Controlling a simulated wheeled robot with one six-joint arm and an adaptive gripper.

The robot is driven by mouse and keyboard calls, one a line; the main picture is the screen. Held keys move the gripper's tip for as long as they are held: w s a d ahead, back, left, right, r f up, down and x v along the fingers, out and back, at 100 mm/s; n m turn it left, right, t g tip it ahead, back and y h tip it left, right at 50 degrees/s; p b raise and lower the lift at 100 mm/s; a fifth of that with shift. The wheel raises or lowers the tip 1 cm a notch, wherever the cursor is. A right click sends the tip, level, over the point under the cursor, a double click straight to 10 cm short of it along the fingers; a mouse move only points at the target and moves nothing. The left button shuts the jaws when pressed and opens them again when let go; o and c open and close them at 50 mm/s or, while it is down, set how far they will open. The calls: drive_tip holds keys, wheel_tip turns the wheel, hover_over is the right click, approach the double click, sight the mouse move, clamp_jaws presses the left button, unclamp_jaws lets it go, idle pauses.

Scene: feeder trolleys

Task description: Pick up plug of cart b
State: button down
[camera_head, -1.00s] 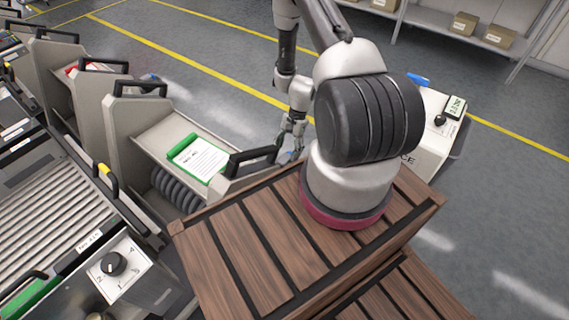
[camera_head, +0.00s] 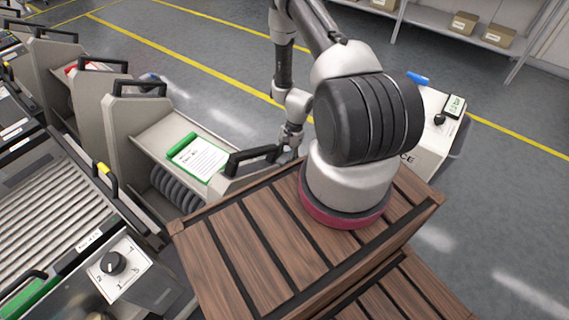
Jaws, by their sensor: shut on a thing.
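The nearest cart (camera_head: 125,140) in the row carries a green clipboard (camera_head: 197,157) with a white sheet; its lettering is too small to read surely. A coiled dark grey cable (camera_head: 176,190) hangs under its shelf. My gripper (camera_head: 290,149) is just behind the black handle at the right end of this cart. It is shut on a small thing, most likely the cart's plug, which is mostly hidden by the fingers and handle. A little blue showed at the fingertips a second ago.
More carts (camera_head: 55,75) stand in a row at the upper left. A roller station with a dial (camera_head: 113,263) is at the lower left. A white box (camera_head: 433,135) with a blue piece (camera_head: 418,79) on top stands right of my arm. Open grey floor lies behind.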

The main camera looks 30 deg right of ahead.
sight(284, 157)
wheel_tip(284, 157, up, 13)
idle(1.0)
drive_tip(key=shift+w+r, duration=0.1)
drive_tip(key=shift+r, duration=0.05)
